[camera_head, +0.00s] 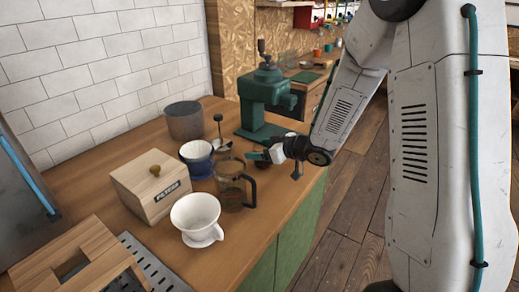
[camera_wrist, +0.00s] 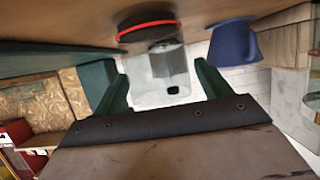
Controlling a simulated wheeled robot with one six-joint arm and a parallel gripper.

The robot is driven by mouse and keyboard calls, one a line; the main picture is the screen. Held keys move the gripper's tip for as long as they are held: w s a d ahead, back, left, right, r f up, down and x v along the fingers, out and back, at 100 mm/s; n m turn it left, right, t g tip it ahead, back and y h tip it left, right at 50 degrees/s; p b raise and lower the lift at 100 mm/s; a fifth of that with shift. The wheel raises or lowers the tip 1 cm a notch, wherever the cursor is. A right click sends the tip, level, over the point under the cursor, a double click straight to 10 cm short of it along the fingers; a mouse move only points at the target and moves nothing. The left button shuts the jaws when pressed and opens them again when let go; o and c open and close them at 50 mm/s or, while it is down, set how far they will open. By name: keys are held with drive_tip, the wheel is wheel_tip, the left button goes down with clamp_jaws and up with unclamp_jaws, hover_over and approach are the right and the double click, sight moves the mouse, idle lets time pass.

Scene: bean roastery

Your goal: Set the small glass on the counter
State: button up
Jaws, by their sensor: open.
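My gripper (camera_head: 270,153) is open at the counter's front edge, just in front of the green grinder. In the wrist view, which looks upside down, its two green fingers (camera_wrist: 163,88) stand apart. A pale, see-through, boxy thing (camera_wrist: 158,72) shows between them with a gap on each side. It may be the small glass, but I cannot tell for sure, nor whether it touches the counter. In the head view only a small white patch shows at the fingers. The wooden counter (camera_head: 90,190) runs along the tiled wall.
The green grinder (camera_head: 268,92) stands behind my gripper. Some bare wood lies near the front edge, right of the press.

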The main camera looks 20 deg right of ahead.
drive_tip(key=s+d+r+m+g+h, duration=0.2)
drive_tip(key=s+d+r+m+h, duration=0.3)
drive_tip(key=s+d+r+h, duration=0.75)
drive_tip(key=s+a+r+m+g+y, duration=0.1)
drive_tip(key=s+a+g+y, duration=0.1)
drive_tip(key=s, duration=1)
drive_tip(key=s+a+r+m+g+y, duration=0.1)
drive_tip(key=s+a+g, duration=0.4)
drive_tip(key=s, duration=0.8)
drive_tip(key=a+r+y, duration=0.1)
drive_tip(key=a, duration=0.1)
drive_tip(key=shift+a+g+y, duration=0.3)
drive_tip(key=shift+y, duration=0.05)
drive_tip(key=shift+s, duration=0.1)
